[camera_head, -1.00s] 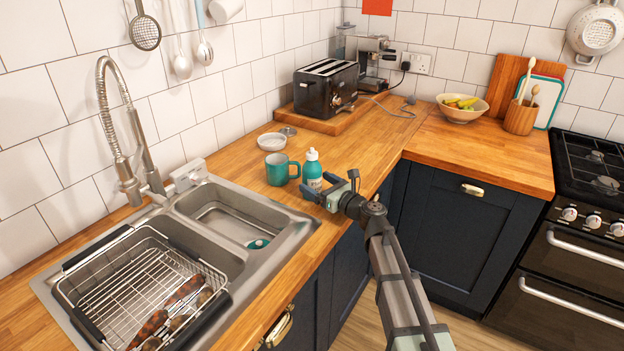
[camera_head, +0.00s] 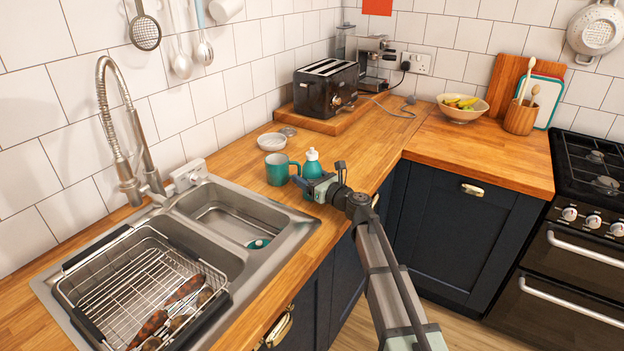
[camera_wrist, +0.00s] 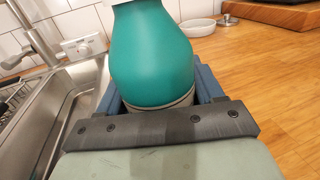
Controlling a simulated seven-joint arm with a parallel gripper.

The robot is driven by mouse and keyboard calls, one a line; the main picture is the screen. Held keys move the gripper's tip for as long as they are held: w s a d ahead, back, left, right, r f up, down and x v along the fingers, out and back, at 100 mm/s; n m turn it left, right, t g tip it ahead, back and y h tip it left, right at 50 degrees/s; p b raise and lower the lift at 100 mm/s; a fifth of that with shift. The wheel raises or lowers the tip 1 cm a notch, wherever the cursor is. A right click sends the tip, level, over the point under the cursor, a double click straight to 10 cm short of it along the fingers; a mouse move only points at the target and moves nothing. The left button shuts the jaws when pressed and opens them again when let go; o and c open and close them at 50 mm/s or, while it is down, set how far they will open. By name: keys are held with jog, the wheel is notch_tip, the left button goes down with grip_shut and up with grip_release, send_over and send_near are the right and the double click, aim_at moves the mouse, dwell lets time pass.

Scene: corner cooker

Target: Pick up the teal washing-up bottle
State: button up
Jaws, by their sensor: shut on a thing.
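The teal washing-up bottle (camera_head: 312,168) with a white cap stands upright on the wooden worktop, right of the sink. My gripper (camera_head: 308,185) is around its body from the front right and is shut on it. In the wrist view the bottle (camera_wrist: 152,55) fills the space between the two blue-grey fingers of my gripper (camera_wrist: 155,95). The gripper hides the lower part of the bottle, so I cannot tell whether its base touches the worktop.
A teal mug (camera_head: 278,170) stands just left of the bottle, very close to my gripper. A small white dish (camera_head: 272,141) lies behind it. The sink (camera_head: 285,232) is to the left, and a black toaster (camera_head: 322,92) stands behind. The worktop to the right is clear.

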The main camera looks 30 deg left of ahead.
aim_at(314, 151)
jog(key=c, duration=0.4)
jog(key=shift+r, duration=0.15)
notch_tip(314, 151, up, 10)
jog(key=shift+f, duration=0.15)
dwell(0.4)
jog(key=o, duration=0.5)
jog(key=c, duration=0.5)
